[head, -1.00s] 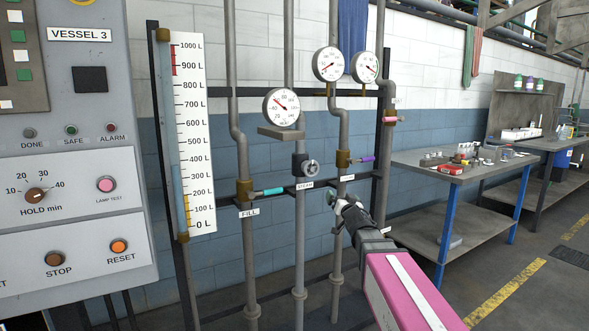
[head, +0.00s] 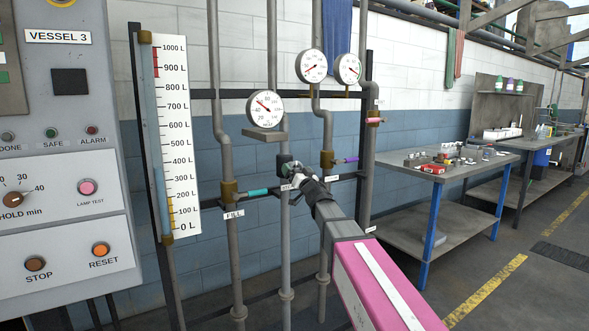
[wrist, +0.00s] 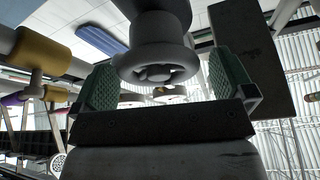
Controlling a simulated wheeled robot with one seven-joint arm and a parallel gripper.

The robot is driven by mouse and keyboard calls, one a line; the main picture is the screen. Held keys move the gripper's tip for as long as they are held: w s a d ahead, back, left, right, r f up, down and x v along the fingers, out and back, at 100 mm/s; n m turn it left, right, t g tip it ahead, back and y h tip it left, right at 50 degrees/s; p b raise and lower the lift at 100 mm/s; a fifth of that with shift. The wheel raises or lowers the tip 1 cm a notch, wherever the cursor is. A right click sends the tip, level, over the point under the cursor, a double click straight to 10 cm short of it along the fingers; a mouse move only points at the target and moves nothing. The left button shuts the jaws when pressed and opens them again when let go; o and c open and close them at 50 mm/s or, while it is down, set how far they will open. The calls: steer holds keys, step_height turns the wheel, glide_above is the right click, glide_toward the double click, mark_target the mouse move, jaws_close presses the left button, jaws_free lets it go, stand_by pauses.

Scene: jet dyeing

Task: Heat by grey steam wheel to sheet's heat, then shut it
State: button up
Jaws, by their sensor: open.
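The grey steam wheel (wrist: 158,66) is large in the wrist view, between the two green-padded fingers of my gripper (wrist: 160,82). The fingers are open, with a gap on both sides of the wheel. In the head view my gripper (head: 294,172) is at the wheel on the steam pipe and hides most of it. The round dial (head: 264,106) above has its needle pointing to the upper left; its exact reading is too small to tell. No sheet with a heat figure can be made out.
A teal handle (head: 258,192) marked FILL is left of the wheel, and a purple handle (head: 345,160) is right. The level gauge (head: 181,135) and control panel (head: 70,200) stand further left. A workbench (head: 420,172) with small items is at right.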

steer(key=shift+x, duration=1.2)
steer(key=shift+d, duration=0.1)
steer(key=c, duration=0.9)
steer(key=shift+n, duration=0.4)
steer(key=n+g+y, duration=0.1)
steer(key=n, duration=0.2)
steer(key=n+g+y, duration=0.1)
steer(key=n+y, duration=0.1)
steer(key=n, duration=0.1)
steer(key=shift+s+n, duration=0.15)
steer(key=shift+n, duration=0.15)
steer(key=n+g, duration=0.1)
steer(key=n, duration=0.1)
steer(key=n+g+y, duration=0.1)
steer(key=n, duration=0.1)
steer(key=n+g+y, duration=0.1)
steer(key=n, duration=0.1)
steer(key=shift+s+a+f+n, duration=0.15)
steer(key=shift+a+n, duration=0.15)
steer(key=shift+n, duration=0.1)
